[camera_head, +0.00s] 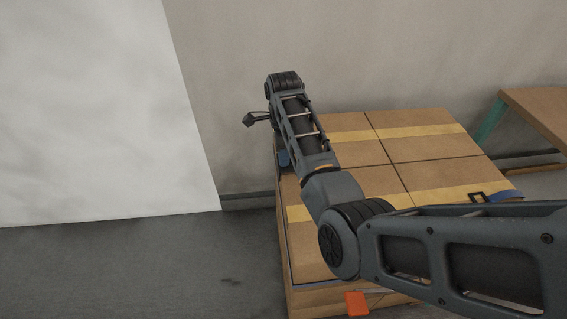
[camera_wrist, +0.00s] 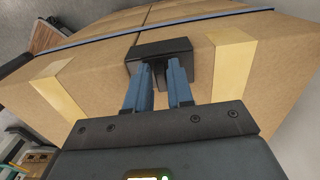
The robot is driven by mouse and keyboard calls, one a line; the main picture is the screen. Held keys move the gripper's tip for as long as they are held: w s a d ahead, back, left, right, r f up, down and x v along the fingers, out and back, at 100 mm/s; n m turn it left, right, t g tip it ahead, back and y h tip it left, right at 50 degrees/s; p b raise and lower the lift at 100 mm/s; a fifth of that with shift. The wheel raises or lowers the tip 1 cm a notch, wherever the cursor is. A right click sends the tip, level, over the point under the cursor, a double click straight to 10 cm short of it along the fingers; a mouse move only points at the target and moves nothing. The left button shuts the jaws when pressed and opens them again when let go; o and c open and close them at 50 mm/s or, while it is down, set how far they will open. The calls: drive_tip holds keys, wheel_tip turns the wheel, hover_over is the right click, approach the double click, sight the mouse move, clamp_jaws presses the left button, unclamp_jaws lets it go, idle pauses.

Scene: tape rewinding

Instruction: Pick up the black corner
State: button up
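A black corner (camera_wrist: 160,49) sits against the edge of a cardboard box in the wrist view. My gripper (camera_wrist: 160,68) has two blue fingers, with their tips right at the corner's near side. A dark part of the corner shows between the fingertips. I cannot tell whether the fingers press on it. In the head view my gripper is not clearly visible; my arm reaches over the boxes to their far left side. Another black corner (camera_head: 478,197) sits on the right edge of the box stack.
Taped cardboard boxes (camera_head: 430,149) stand stacked under my arm. A thin blue strap (camera_wrist: 113,37) crosses the box in the wrist view. An orange piece (camera_head: 356,303) is at the stack's front. A brown table (camera_head: 541,108) stands at right; grey floor (camera_head: 130,275) is clear at left.

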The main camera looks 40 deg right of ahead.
clamp_jaws()
